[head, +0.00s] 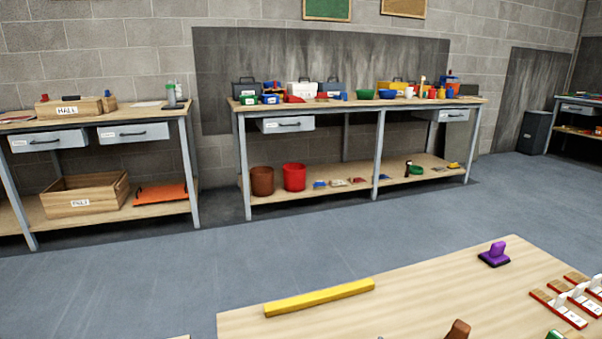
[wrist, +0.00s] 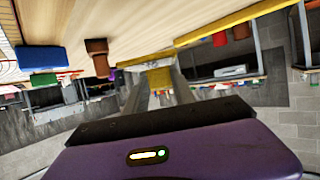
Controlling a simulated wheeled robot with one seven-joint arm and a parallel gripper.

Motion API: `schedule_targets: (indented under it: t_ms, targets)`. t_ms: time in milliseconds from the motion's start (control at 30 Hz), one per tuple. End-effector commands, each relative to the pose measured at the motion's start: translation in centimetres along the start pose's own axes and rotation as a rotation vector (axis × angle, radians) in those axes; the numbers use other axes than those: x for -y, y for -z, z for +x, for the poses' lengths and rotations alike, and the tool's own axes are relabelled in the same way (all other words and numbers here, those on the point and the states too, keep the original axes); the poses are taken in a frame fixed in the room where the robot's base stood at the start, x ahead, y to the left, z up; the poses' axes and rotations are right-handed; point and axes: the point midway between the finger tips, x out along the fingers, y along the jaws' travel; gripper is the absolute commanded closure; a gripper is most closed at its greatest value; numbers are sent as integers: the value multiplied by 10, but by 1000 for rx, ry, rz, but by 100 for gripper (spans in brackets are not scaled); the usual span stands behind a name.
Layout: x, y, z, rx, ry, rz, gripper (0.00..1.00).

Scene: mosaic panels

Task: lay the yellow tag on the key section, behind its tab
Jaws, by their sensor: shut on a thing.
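My gripper (wrist: 158,88) shows in the wrist view only, its grey fingers shut on a small yellow piece, which looks like the yellow tag (wrist: 159,77). The fingers hide part of it. The wrist picture is upside down, with the light wood table at its top. In the head view, several red-edged sections (head: 556,309) with upright white tabs lie at the table's right edge, partly cut off by the frame. I cannot tell which one is the key section. My gripper is not in the head view.
The wood table (head: 420,290) carries a yellow bar (head: 320,298) on its far left edge, a purple-handled block (head: 495,253) at the far right, and a brown piece (head: 458,329) at the front. A blue block (wrist: 42,58) shows in the wrist view. The table's middle is clear.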

Motion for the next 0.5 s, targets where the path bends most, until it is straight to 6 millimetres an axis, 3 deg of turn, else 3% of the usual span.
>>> schedule_targets:
  t_ms: [300, 367, 500]
  targets:
    - [-48, -63, -22, 4, 39, -24, 100]
    - [-46, -48, -28, -2, 49, -25, 100]
    - [-47, -39, -32, -6, 71, -43, 100]
